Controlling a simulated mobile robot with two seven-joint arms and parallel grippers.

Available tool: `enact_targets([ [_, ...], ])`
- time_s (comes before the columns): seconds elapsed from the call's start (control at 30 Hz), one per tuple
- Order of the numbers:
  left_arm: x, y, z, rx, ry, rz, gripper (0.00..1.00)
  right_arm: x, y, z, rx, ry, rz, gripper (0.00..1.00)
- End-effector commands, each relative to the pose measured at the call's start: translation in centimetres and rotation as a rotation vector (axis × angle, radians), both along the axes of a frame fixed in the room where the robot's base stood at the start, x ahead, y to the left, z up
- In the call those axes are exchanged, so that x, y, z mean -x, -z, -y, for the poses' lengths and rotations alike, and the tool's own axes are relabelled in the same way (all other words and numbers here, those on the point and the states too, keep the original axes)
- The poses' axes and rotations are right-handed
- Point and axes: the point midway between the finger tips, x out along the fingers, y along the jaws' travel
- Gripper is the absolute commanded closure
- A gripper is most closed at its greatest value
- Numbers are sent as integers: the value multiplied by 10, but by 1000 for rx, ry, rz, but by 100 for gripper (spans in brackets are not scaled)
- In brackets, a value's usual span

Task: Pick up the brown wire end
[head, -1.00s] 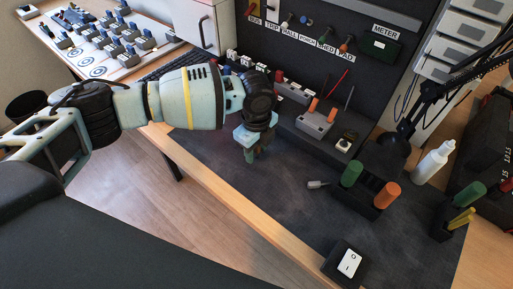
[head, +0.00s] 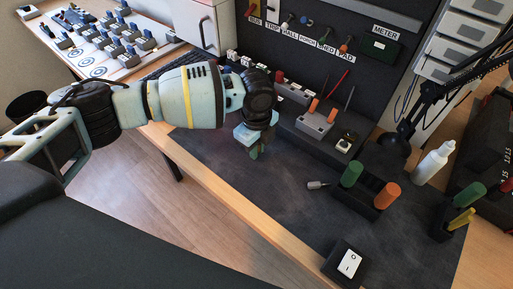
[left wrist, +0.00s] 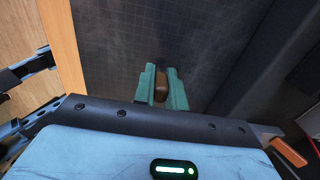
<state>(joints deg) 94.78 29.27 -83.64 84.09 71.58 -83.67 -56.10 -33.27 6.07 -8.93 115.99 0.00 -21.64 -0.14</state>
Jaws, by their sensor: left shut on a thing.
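My left gripper (head: 256,152) hangs over the dark work mat in the head view, its fingers pointing down. In the left wrist view, its two green fingers (left wrist: 162,88) are shut on a brown wire end (left wrist: 161,86), which shows as a short brown piece between them. The gripper hides the brown piece in the head view. I cannot tell whether it touches the mat. My right gripper is not in view.
A dark mat (head: 225,180) covers the bench, mostly clear around the gripper. A grey block with orange posts (head: 315,122), a holder with green and orange handles (head: 368,199), a white switch (head: 347,264) and a white bottle (head: 433,164) stand to the right.

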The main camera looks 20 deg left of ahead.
Motion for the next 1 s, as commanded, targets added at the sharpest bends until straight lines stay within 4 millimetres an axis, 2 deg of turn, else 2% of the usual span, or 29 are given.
enact_targets([
  [0.2,-1,-30,0,2,0,3,100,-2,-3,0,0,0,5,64],
  [0.23,3,-30,-3,0,-1,0,100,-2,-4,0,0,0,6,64],
  [0.7,93,-39,-56,-1,-1,0,100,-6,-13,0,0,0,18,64],
  [1.0,130,-42,-78,0,-1,-1,100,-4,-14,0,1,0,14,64],
])
